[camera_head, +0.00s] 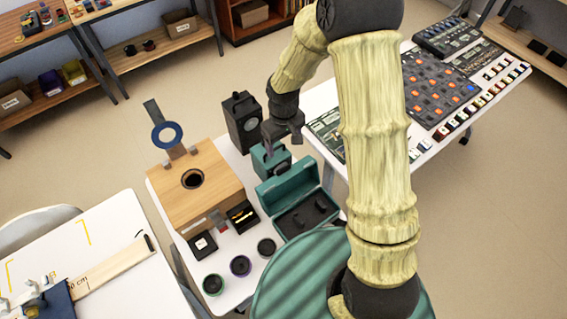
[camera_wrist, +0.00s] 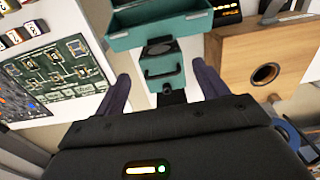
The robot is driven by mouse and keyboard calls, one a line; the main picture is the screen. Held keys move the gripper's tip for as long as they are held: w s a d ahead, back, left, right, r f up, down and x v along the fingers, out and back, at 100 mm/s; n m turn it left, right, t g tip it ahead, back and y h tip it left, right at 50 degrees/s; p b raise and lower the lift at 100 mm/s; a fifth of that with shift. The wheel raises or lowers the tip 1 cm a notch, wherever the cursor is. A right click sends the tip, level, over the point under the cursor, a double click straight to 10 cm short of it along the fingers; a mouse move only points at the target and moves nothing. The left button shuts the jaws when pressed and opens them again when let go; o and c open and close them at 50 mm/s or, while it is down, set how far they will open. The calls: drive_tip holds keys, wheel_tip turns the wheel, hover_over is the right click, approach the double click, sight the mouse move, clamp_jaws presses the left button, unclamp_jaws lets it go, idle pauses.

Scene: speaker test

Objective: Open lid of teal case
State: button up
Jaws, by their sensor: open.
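A larger teal case (camera_head: 284,226) stands on the white table, its dark interior exposed and holding dark items. A teal panel (camera_head: 286,187) stands up along its back side; the case also shows at the top of the wrist view (camera_wrist: 160,38). Behind it is a smaller teal box (camera_head: 273,166), with a dark handle in the wrist view (camera_wrist: 162,84). My gripper (camera_head: 280,132) is above and behind the smaller box. In the wrist view my open fingers (camera_wrist: 162,82) appear either side of it, apart from it; nothing is held.
A black speaker (camera_head: 241,122) stands behind left of the smaller box. A wooden box (camera_head: 200,178) with a round hole is left, with several dark round parts (camera_head: 240,265) in front. A table (camera_head: 423,152) with boards and a button panel is right.

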sight(284, 167)
wheel_tip(284, 167, down, 12)
drive_tip(key=p, duration=0.2)
drive_tip(key=shift+f+p, duration=0.25)
drive_tip(key=shift+p, duration=0.05)
drive_tip(key=c, duration=1.3)
drive_tip(key=shift+r, duration=0.1)
drive_tip(key=shift+c, duration=0.4)
